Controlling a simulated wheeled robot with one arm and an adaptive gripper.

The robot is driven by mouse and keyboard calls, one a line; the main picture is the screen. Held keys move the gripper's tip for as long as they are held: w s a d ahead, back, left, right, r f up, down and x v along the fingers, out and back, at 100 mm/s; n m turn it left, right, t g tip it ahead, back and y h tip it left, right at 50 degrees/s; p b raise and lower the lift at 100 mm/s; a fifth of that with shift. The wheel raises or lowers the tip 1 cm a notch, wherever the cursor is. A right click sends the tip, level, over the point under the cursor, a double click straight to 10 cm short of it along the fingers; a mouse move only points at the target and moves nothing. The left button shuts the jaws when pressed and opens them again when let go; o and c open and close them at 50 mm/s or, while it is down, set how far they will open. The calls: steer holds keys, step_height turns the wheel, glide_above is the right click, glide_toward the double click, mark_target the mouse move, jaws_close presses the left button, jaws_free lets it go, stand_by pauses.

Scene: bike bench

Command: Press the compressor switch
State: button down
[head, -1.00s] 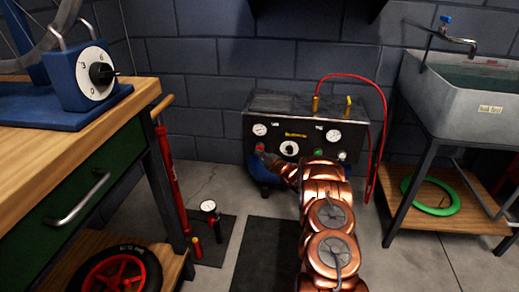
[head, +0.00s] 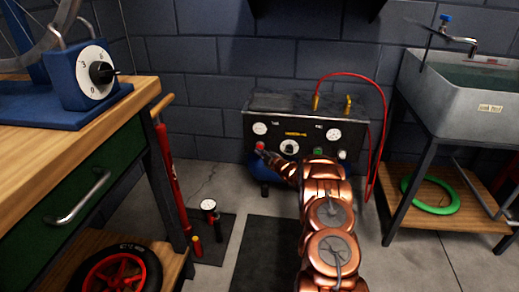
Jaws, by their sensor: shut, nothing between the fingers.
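The compressor (head: 300,104) stands against the back wall with a dark front panel. The panel carries gauges, a white dial (head: 289,147), a red button (head: 260,146) at its lower left and a green button (head: 317,141) right of the dial. My gripper (head: 264,154) is shut and empty, its tip at the red button's lower right edge. I cannot tell whether it touches the button. My copper arm hides part of the panel's lower edge and the blue tank (head: 265,171).
A workbench (head: 120,115) with a blue dial box stands at left. A red floor pump (head: 170,175) and its gauge (head: 208,205) are beside it. A sink (head: 460,85) stands at right, with a green ring on its shelf. A red hose (head: 371,150) loops at the compressor's right.

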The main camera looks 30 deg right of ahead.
steer(key=shift+w+d, duration=0.1)
stand_by(0.5)
steer(key=shift+w+d+p, duration=0.25)
steer(key=shift+p, duration=0.1)
stand_by(0.4)
steer(key=shift+s+a, duration=0.35)
steer(key=shift+s, duration=0.05)
stand_by(0.4)
steer(key=s+a, duration=0.4)
steer(key=shift+s+p, duration=0.25)
steer(key=shift+p, duration=0.15)
stand_by(0.5)
